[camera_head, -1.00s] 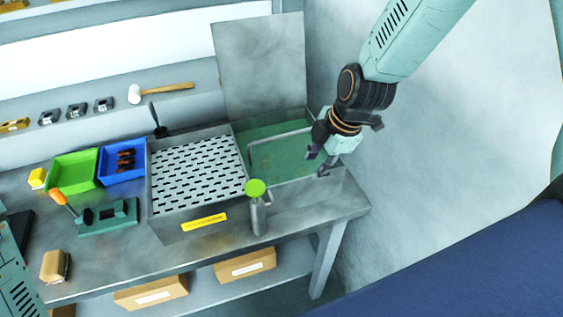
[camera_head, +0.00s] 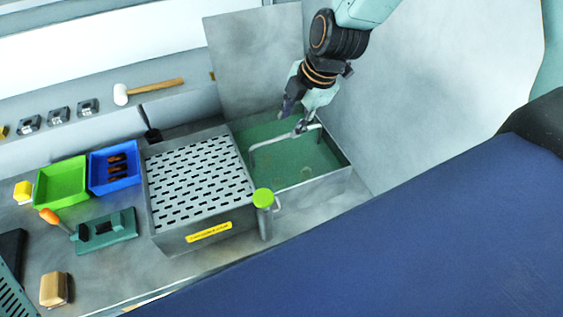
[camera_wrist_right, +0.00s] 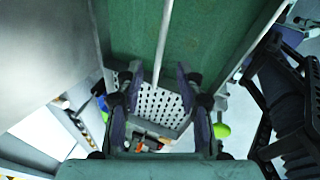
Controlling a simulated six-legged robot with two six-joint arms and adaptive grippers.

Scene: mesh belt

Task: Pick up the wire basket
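The wire basket shows mainly as a grey bent handle bar (camera_head: 268,139) over the green inside of an open metal tank (camera_head: 318,178). Its mesh body cannot be made out. In the right wrist view the bar (camera_wrist_right: 164,42) runs down between the two fingers, with no visible contact. My right gripper (camera_head: 293,118) is open, with its fingertips over the tank close to the bar's right part. It also shows open in the right wrist view (camera_wrist_right: 158,88). My left gripper is out of view.
A slotted metal plate (camera_head: 197,172) lies left of the tank, with a green-topped cylinder (camera_head: 264,212) at its front right corner. A tall grey panel (camera_head: 255,60) stands behind the tank. Green (camera_head: 62,184) and blue (camera_head: 114,178) bins sit farther left.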

